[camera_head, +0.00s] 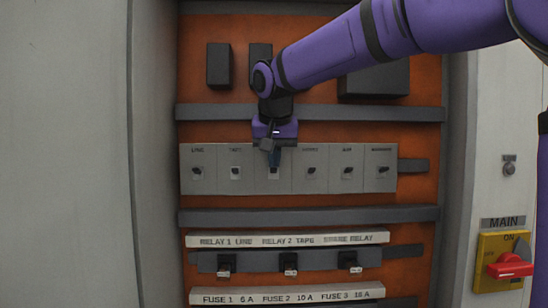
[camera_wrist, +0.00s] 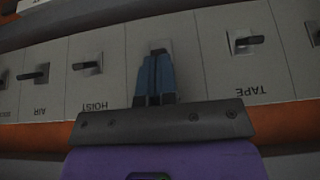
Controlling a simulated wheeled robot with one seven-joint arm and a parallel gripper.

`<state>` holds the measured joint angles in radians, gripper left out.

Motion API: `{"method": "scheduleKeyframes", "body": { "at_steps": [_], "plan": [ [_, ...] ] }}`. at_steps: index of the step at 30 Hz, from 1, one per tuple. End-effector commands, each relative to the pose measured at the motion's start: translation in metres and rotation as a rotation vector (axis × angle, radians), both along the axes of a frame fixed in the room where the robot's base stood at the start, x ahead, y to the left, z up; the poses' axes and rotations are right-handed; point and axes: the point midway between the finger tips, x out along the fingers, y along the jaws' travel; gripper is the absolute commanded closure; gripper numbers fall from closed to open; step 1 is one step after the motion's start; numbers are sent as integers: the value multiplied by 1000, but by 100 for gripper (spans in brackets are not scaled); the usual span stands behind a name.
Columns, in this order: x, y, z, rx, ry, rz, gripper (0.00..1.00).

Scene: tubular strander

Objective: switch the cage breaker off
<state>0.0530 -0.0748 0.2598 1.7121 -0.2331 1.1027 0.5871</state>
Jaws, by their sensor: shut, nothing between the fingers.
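The row of breakers (camera_head: 290,185) runs across the orange cabinet back. The third breaker from the left (camera_head: 273,185) sits between TAPE (camera_head: 235,172) and HOIST (camera_head: 311,170). Its label is hidden by my gripper, so I cannot read CAGE on it. In the wrist view its grey plate (camera_wrist: 187,75) is behind my fingers, between HOIST (camera_wrist: 88,64) and TAPE (camera_wrist: 243,42). My gripper (camera_head: 274,160) is shut and empty, with its blue fingertips (camera_wrist: 158,58) at this breaker's switch slot. The lever is hidden, so its position and any contact cannot be told.
Neighbouring levers stick out close on both sides. Grey rails (camera_head: 310,215) cross above and below the row. Relays (camera_head: 290,263) sit lower down. A red MAIN handle (camera_head: 510,266) on a yellow plate is at the right. Black boxes (camera_head: 219,66) are above.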

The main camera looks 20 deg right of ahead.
Motion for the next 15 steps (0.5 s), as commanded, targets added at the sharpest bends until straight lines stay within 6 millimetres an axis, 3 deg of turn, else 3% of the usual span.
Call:
{"method": "scheduleKeyframes", "body": {
  "at_steps": [15],
  "plan": [
    [-5,1,-4,-37,-111,0,100]
  ]
}}
